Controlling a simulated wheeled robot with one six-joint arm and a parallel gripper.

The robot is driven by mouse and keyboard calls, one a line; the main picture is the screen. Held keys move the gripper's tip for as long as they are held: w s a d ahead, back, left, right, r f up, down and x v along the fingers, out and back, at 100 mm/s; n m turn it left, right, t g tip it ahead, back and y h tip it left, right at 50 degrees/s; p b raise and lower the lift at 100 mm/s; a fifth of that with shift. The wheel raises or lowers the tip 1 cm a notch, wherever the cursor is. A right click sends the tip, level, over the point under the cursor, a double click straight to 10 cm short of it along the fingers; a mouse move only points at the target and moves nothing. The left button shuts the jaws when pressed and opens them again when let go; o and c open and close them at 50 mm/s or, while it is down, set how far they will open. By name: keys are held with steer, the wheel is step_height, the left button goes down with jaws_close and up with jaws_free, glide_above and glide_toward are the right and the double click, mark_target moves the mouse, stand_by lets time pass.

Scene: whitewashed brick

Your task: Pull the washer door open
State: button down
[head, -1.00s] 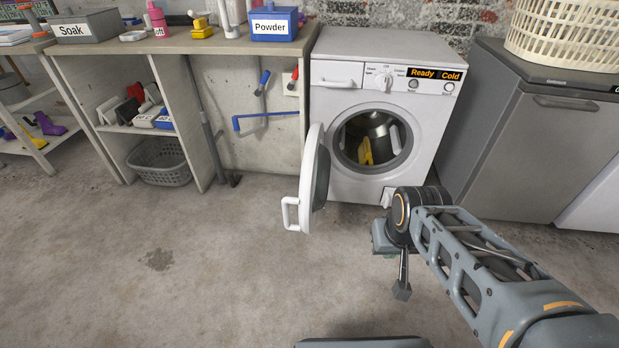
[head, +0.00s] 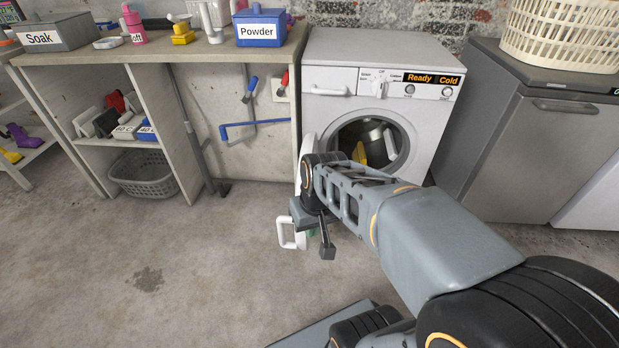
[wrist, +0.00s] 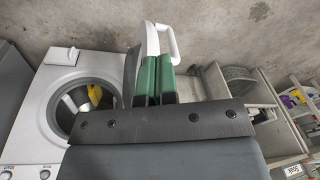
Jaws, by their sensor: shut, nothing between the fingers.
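The white washer (head: 318,108) stands against the brick wall, its round opening uncovered and a yellow item (head: 361,152) in the drum. Its door (head: 308,143) is swung wide out to the left and is mostly hidden behind my arm. The white door handle (head: 283,234) shows left of my gripper (head: 313,234), which is mostly hidden by my wrist. In the wrist view, my gripper's green fingers (wrist: 156,76) are together and empty, overlapping the door (wrist: 151,42) close to its handle (wrist: 166,42). I cannot tell whether they touch the door.
A bench (head: 190,55) with a blue Powder box (head: 259,28) and a grey Soak box (head: 50,34) stands left of the washer. A grey basket (head: 143,174) sits beneath it. A grey cabinet (head: 530,135) stands right. The floor at front left is clear.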

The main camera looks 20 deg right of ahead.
steer(key=w+d+f+m+t+y+p, duration=0.2)
steer(key=w+d+m+t+y+p, duration=0.25)
steer(key=d, duration=0.65)
steer(key=w+d+f+m+t+y+p, duration=0.1)
steer(key=w+d+f+y+p, duration=0.25)
steer(key=w+d+y, duration=0.55)
steer(key=w+a+f+h+b, duration=0.1)
steer(key=w+a, duration=0.3)
steer(key=a, duration=0.5)
steer(key=shift+a+f+t+h+b, duration=0.2)
steer(key=shift+f+t+h+b, duration=0.15)
steer(key=shift+f, duration=0.5)
